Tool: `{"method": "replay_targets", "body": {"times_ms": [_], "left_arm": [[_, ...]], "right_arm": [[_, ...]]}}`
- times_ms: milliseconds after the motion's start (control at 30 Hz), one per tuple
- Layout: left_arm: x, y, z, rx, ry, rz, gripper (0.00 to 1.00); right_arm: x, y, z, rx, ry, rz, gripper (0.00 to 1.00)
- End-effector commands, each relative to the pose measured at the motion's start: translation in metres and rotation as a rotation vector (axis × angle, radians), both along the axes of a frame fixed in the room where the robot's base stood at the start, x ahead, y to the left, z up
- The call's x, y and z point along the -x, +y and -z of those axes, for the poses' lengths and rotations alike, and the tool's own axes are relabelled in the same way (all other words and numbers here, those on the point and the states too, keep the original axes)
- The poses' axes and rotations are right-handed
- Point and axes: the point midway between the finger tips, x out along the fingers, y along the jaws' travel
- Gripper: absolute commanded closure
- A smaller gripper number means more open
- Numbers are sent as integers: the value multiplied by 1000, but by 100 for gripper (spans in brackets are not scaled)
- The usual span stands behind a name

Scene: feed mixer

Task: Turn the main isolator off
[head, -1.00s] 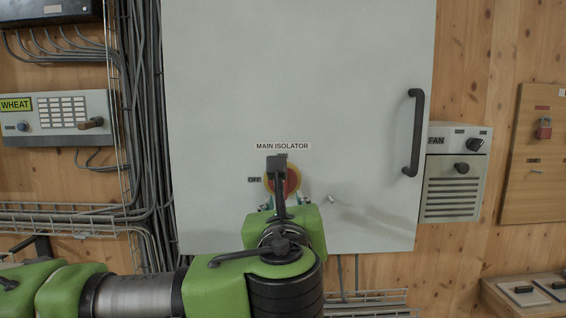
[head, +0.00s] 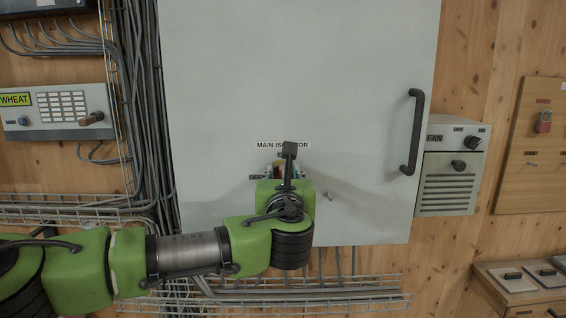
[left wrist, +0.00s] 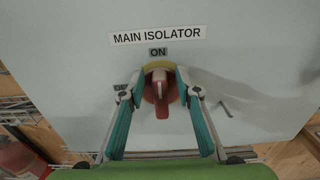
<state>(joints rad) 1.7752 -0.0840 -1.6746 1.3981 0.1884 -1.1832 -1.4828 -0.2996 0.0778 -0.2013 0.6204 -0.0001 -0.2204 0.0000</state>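The main isolator (left wrist: 161,99) is a red rotary handle on a yellow plate, on the grey cabinet door (head: 330,60). In the left wrist view its handle stands upright, below the ON label (left wrist: 158,52); the OFF label (left wrist: 121,91) is to its left, partly covered by a finger. My left gripper (left wrist: 163,72) is open, its two teal-padded fingers on either side of the handle, with a gap showing on each side. In the head view my left gripper (head: 284,170) and wrist hide most of the isolator. My right gripper is not in view.
A black door handle (head: 412,132) and a small keyhole fitting (head: 328,196) are on the cabinet to the right. A fan box (head: 450,170) stands right of the cabinet. A wheat control box (head: 55,112) and cables are at left. Cable trays run below.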

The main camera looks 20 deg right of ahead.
Motion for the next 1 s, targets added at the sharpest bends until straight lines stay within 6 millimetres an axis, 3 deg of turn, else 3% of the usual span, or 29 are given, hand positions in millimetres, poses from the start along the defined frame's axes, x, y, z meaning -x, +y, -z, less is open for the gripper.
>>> {"method": "replay_targets", "body": {"times_ms": [133,467,567,600,1000], "left_arm": [[-9,-2,0,0,0,-1,69],[-11,-3,1,1,0,0,69],[-11,-3,1,1,0,0,95],[-11,-3,1,1,0,0,100],[-12,-1,3,40,13,-1,100]], "right_arm": [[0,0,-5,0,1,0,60],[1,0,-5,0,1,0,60],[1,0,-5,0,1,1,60],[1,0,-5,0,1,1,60],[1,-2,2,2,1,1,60]]}}
